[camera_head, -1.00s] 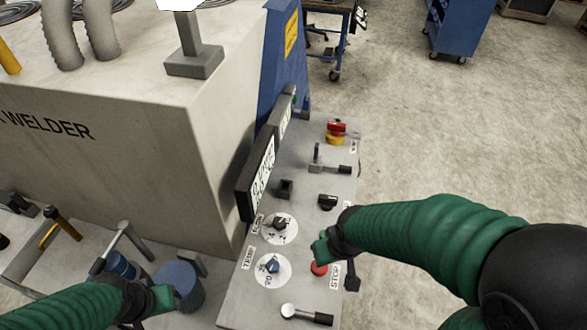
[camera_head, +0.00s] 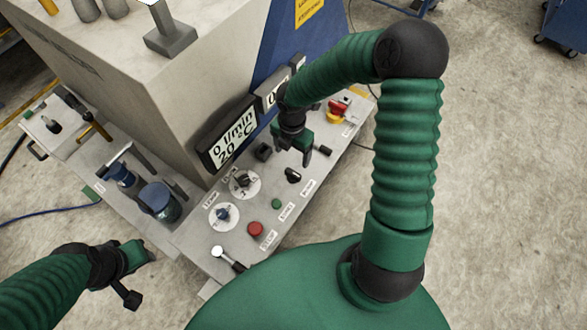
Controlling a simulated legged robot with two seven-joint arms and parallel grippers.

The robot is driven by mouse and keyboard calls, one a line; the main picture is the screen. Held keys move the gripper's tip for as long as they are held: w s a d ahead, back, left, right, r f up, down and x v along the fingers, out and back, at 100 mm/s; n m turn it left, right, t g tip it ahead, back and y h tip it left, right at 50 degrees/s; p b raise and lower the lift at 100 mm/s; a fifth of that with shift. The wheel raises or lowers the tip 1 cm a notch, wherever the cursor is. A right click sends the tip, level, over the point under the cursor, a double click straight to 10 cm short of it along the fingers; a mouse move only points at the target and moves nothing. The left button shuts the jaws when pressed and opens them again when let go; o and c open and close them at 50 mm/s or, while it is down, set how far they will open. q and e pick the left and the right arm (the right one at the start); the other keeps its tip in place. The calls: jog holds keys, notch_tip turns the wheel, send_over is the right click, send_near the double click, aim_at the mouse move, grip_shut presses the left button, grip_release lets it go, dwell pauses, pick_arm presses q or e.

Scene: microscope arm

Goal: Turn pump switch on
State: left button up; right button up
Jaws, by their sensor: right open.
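The grey control panel (camera_head: 190,243) carries several switches; I cannot tell from the small labels which is the pump switch. A black rotary switch (camera_head: 293,175) sits right of the middle, and a black block-shaped switch (camera_head: 263,152) sits near the display. Two white dials carry a dark knob (camera_head: 243,181) and a blue knob (camera_head: 223,215). My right gripper (camera_head: 308,152) is open and empty, pointing down above the panel's upper part, just beyond the black rotary switch. It hides part of the panel there. My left gripper (camera_head: 143,277) looks open and empty, left of the panel.
A display (camera_head: 232,135) reading 0 l/min and 20 °C stands along the panel's left edge, beside the big grey welder housing (camera_head: 130,90). A red button (camera_head: 255,229), a green button (camera_head: 276,203), a lever (camera_head: 217,252) and a red-yellow emergency stop (camera_head: 337,110) share the panel.

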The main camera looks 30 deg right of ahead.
aim_at(293, 172)
jog(key=f, duration=1.3)
jog(key=shift+d+p, duration=0.3)
jog(key=shift+d, duration=0.05)
jog(key=shift+w+a, duration=0.1)
jog(key=shift+a, duration=0.1)
jog(key=shift+a+r, duration=0.15)
jog(key=c, duration=1.4)
